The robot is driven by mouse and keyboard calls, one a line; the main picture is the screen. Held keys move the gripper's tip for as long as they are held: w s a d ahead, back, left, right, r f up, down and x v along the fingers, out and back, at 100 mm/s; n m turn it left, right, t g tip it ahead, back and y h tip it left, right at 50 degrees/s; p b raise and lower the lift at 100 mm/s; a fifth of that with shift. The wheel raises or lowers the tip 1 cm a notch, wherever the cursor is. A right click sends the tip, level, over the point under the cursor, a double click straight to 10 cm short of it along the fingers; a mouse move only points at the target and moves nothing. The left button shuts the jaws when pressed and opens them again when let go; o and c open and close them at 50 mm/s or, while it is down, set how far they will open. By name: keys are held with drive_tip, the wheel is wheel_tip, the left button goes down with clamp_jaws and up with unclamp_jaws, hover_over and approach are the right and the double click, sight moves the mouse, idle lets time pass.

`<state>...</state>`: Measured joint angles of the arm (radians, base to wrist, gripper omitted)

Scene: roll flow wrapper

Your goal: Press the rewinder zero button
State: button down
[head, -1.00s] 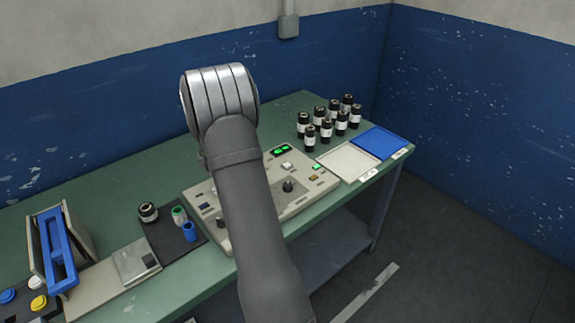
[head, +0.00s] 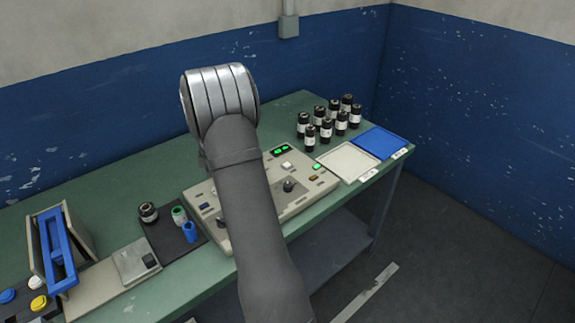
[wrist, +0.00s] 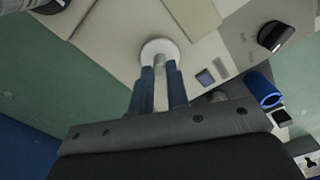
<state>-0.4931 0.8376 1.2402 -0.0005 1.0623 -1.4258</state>
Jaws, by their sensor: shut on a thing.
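The control panel (head: 262,200) is a beige box on the green bench, with green displays, a black knob (head: 289,186) and several small buttons. My arm covers part of it in the head view, and my gripper is hidden there. In the wrist view my gripper (wrist: 160,72) has two blue fingers closed around a short grey post with a round white disc (wrist: 160,48) at its end. The disc lies over the beige surface; I cannot tell whether they touch. A small dark blue button (wrist: 205,77) is right of the fingers. I cannot tell which button is the rewinder zero.
Several black-and-white rolls (head: 326,131) stand at the back right, near a white tray (head: 348,161) and a blue tray (head: 381,143). A dark mat (head: 178,247) with small rolls lies left of the panel. A blue frame (head: 58,254) stands further left.

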sight(285, 166)
drive_tip(key=c, duration=1.9)
unclamp_jaws()
clamp_jaws()
drive_tip(key=shift+w+d, duration=0.2)
drive_tip(key=shift+d, duration=0.1)
drive_tip(key=w+d+r+t, duration=0.1)
drive_tip(key=w+d, duration=0.1)
drive_tip(key=d, duration=0.1)
drive_tip(key=w+d+t+h, duration=0.1)
drive_tip(key=w+d+t, duration=0.1)
drive_tip(key=w+d, duration=0.1)
drive_tip(key=w+d+r+t, duration=0.1)
drive_tip(key=w+d, duration=0.1)
drive_tip(key=d, duration=0.2)
drive_tip(key=shift+w+r, duration=0.3)
drive_tip(key=shift+w, duration=0.05)
drive_tip(key=w+d+r+n+t, duration=0.3)
drive_tip(key=w+d+r+t, duration=0.2)
drive_tip(key=d, duration=0.4)
drive_tip(key=shift+w+d+r, duration=0.3)
drive_tip(key=shift+w+d, duration=0.1)
drive_tip(key=shift+w, duration=0.15)
drive_tip(key=shift+f, duration=4.4)
drive_tip(key=shift+f, duration=0.15)
